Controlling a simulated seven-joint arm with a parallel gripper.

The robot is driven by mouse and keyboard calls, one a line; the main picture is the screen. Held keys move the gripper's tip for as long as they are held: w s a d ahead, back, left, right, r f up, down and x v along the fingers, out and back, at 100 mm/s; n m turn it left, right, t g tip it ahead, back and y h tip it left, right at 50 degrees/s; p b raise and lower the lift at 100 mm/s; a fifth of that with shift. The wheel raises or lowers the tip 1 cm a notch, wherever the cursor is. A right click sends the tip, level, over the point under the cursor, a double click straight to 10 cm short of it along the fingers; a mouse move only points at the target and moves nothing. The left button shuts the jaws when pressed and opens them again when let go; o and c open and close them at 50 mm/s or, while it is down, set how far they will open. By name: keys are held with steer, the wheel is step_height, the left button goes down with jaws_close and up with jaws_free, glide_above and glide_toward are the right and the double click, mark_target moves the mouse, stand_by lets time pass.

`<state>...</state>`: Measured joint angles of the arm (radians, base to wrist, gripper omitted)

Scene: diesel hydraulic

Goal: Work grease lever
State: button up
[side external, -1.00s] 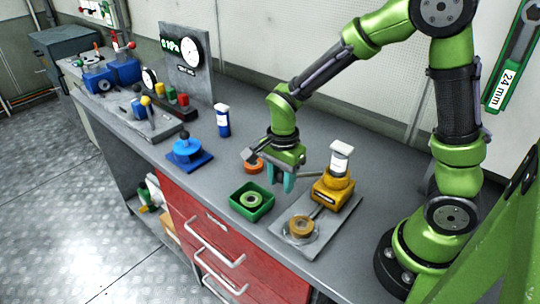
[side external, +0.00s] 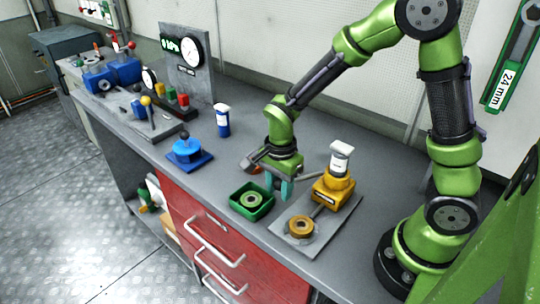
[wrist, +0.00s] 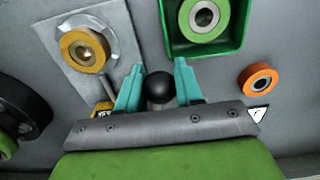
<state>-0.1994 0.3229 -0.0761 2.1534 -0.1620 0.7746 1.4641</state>
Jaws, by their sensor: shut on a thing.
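The yellow grease pump (side external: 333,188) with a white canister (side external: 341,158) stands on a grey plate (side external: 325,228) in the side view. Its thin lever (side external: 308,178) sticks out to the left toward my gripper (side external: 278,188). In the wrist view, the lever's black ball knob (wrist: 159,88) sits between the two teal fingers of my gripper (wrist: 157,76), which is shut on it. A brass-coloured bearing (side external: 300,226) lies at the plate's front; it also shows in the wrist view (wrist: 75,50). The knob is hidden by the fingers in the side view.
A green tray (side external: 234,209) holding a ring is just left of my gripper. An orange ring (wrist: 247,81) lies behind. A blue knobbed fixture (side external: 187,150), a blue bottle (side external: 222,120) and a gauge panel (side external: 203,75) stand further left.

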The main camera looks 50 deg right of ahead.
steer(key=shift+r, duration=0.2)
steer(key=shift+d+r, duration=0.3)
steer(key=shift+r, duration=0.7)
steer(key=shift+d+r, duration=0.5)
steer(key=shift+r, duration=0.4)
steer(key=shift+r, duration=0.1)
steer(key=shift+d+r, duration=0.6)
steer(key=shift+r, duration=0.25)
steer(key=o, duration=1)
